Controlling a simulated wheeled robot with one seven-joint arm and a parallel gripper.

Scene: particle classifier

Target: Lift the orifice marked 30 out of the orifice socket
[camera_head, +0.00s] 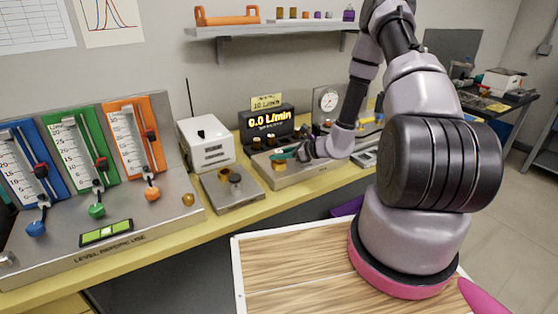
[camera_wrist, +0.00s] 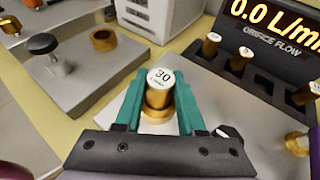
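The orifice marked 30 (camera_wrist: 161,79) is a brass cylinder with a white top in the wrist view. It stands upright in a wider brass collar, the orifice socket (camera_wrist: 157,113), on a grey metal plate. My gripper (camera_wrist: 160,90) has its teal fingers on either side of the orifice, very close to it. I cannot tell whether both fingers touch it. In the head view my gripper (camera_head: 287,155) is low over the grey bench unit, with the brass socket (camera_head: 279,166) just below. The orifice is too small to make out there.
Other white-topped brass orifices (camera_wrist: 211,45) stand in front of the flow display (camera_wrist: 268,30), which reads 0.0. A brass piece (camera_wrist: 297,143) is at the right. A plate with a black knob (camera_wrist: 42,43) and brass ring (camera_wrist: 103,40) lies left, by a white box (camera_head: 206,142).

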